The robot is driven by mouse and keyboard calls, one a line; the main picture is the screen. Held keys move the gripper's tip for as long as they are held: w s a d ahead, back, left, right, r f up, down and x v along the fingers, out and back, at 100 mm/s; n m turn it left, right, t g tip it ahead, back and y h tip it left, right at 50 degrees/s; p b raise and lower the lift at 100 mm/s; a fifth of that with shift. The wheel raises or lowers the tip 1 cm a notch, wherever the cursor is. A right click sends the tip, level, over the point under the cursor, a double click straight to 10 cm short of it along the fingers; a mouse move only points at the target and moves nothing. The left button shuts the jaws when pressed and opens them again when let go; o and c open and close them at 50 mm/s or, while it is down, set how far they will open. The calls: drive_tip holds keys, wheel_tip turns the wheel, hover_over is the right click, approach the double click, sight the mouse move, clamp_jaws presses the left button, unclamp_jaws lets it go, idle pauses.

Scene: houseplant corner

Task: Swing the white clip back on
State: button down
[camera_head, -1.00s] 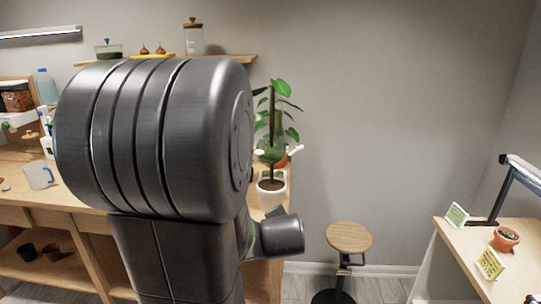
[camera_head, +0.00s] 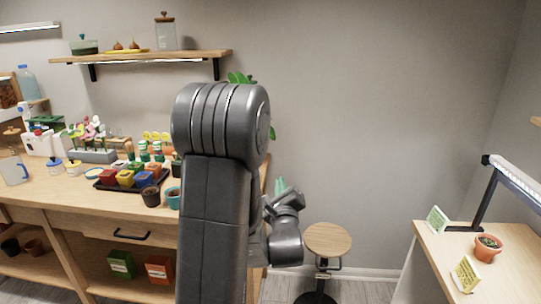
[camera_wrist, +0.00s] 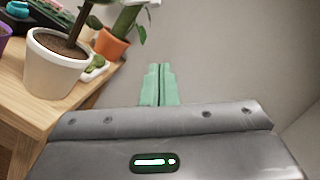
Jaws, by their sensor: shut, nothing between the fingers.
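My gripper (camera_wrist: 159,74) shows pale green fingers, shut with nothing between them, in front of the bare wall. Its fingertips also show at the right of my arm in the head view (camera_head: 281,185). A white pot (camera_wrist: 57,86) with a brown stem stands on the table corner, left of and apart from the fingers. A small white piece (camera_wrist: 140,3) shows at the top edge of the wrist view by the leaves; it may be the white clip, but it is cut off. In the head view my arm hides most of the plant (camera_head: 240,78).
A terracotta pot (camera_wrist: 112,44) and a small white dish (camera_wrist: 96,68) stand behind the white pot. A round stool (camera_head: 327,239) is right of my arm. The right-hand table (camera_head: 505,272) holds a potted plant and cards. Wall space between is free.

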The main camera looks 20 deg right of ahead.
idle(0.3)
drive_tip(key=w+d+r+p, duration=0.1)
drive_tip(key=w+r+p, duration=0.3)
drive_tip(key=w, duration=0.6)
drive_tip(key=shift+w+d+r, duration=0.2)
drive_tip(key=shift+d+r, duration=0.05)
drive_tip(key=shift+r, duration=0.25)
